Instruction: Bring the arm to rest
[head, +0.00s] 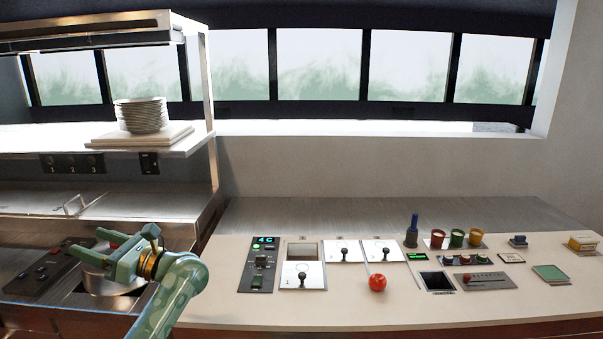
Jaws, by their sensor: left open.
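My left arm comes in from the lower left, green and curved at the wrist. Its gripper (88,243) is open, with its fingers pointing left over a round metal pot or well (108,284) and the dark control panel (42,272) beside it. I see nothing between the fingers. The gripper hides part of the pot and of the panel. How far it is above them I cannot tell. My right gripper is not in view.
The pale counter (330,309) carries a red round object (377,282), lidded panels with black knobs, a dark blue bottle (411,231), several coloured cups and a green pad (550,273). A shelf (190,147) with stacked plates (141,115) overhangs the left. The counter's front strip is clear.

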